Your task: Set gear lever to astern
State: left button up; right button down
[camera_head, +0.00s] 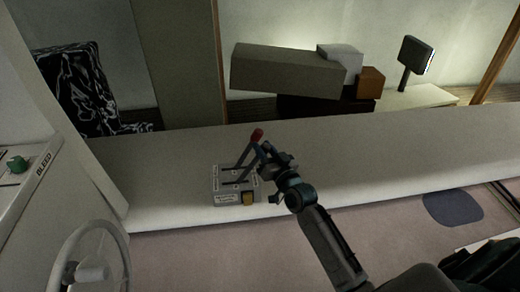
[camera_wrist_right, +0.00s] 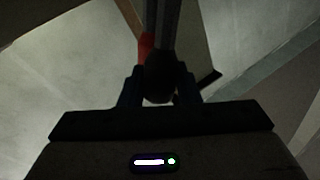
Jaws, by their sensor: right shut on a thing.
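A grey control box (camera_head: 222,197) with white labels and slots sits on the long pale ledge. Two levers rise from it, side by side. The red-knobbed lever (camera_head: 257,134) is leaning right in the head view. The dark-knobbed lever (camera_wrist_right: 160,88) is between the fingers of my right gripper (camera_head: 263,154), which is shut on it. In the right wrist view, part of the red knob (camera_wrist_right: 146,45) shows just beside the dark knob, left of it. My gripper hides much of the dark lever in the head view. The labels are too small to read. My left gripper is not in view.
A yellowish square (camera_head: 248,198) is on the box's front. A pale wheel (camera_head: 90,250) and a BLEED panel (camera_head: 40,175) with a green knob (camera_head: 17,164) stand at left. The ledge (camera_head: 380,150) is clear to the right. Boxes (camera_head: 285,70) lie behind it.

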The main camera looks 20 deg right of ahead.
jog(key=shift+s+f, duration=0.1)
jog(key=shift+f, duration=0.3)
jog(key=c, duration=1.3)
grip_release()
jog(key=shift+d, duration=0.1)
jog(key=shift+o, duration=0.8)
jog(key=shift+d+r, duration=0.1)
jog(key=shift+r, duration=0.05)
jog(key=s+d+f+p, duration=0.1)
jog(key=s+p, duration=0.1)
jog(key=s, duration=0.8)
jog(key=shift+s+f, duration=0.2)
jog(key=shift+s, duration=0.15)
